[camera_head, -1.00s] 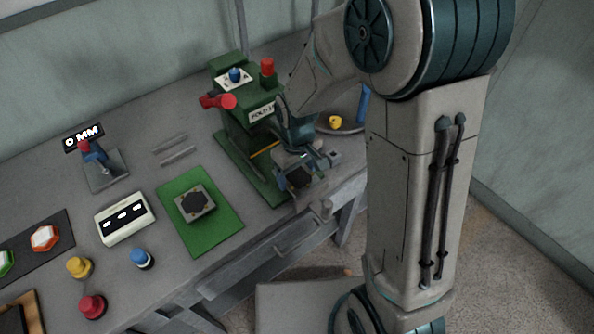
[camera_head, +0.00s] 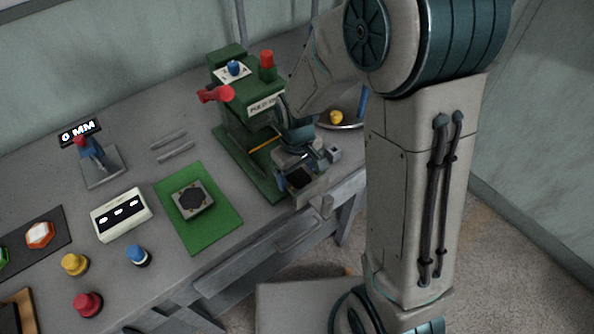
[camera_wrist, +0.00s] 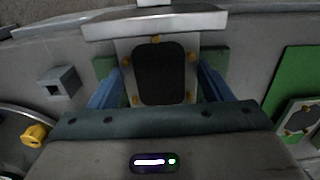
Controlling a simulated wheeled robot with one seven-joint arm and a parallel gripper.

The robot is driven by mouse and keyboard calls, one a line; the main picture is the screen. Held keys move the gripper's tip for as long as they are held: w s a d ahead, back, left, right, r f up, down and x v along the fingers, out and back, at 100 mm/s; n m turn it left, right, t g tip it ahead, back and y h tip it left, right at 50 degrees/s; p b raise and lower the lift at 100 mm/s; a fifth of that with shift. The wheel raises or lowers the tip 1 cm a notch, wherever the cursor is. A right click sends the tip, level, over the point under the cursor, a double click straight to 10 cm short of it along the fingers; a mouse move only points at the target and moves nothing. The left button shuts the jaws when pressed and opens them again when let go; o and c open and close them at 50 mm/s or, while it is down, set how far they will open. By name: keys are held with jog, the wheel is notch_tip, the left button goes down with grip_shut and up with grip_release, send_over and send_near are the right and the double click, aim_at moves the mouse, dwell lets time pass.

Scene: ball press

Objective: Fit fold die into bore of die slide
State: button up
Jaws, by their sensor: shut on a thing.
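My gripper (camera_wrist: 160,88) points down at the front of the green press, its two blue fingers closed along both sides of a pale plate with a dark rounded centre and brass screws, apparently the fold die (camera_wrist: 158,72). In the head view my gripper (camera_head: 298,168) sits low over the press's front end. A grey crossbar (camera_wrist: 155,24), apparently part of the die slide, lies just past the plate. The bore is not visible, hidden beneath the plate or gripper. I cannot tell whether the plate is seated or just above the slide.
The green press (camera_head: 232,108) stands behind my gripper. A small grey block with a square hole (camera_wrist: 60,82) and a round tray (camera_wrist: 14,128) are beside it. A green mat (camera_head: 222,222) bears a similar plate (camera_head: 192,199). A white three-window box (camera_head: 121,214) stands farther left.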

aim_at(297, 176)
jog(key=shift+f, duration=0.15)
jog(key=o, duration=1.2)
notch_tip(297, 176, up, 14)
jog(key=shift+f, duration=0.1)
jog(key=s+d+r+m+t, duration=0.1)
jog(key=s+d+m, duration=0.1)
jog(key=s+d, duration=0.2)
jog(key=s+d+r+m+t, duration=0.1)
jog(key=s+d+m, duration=0.1)
jog(key=s+d, duration=0.2)
jog(key=s+d+r+m, duration=0.1)
jog(key=s+d+m, duration=0.2)
jog(key=s, duration=0.1)
jog(key=shift+d+r+t, duration=0.1)
jog(key=shift+d+t, duration=0.3)
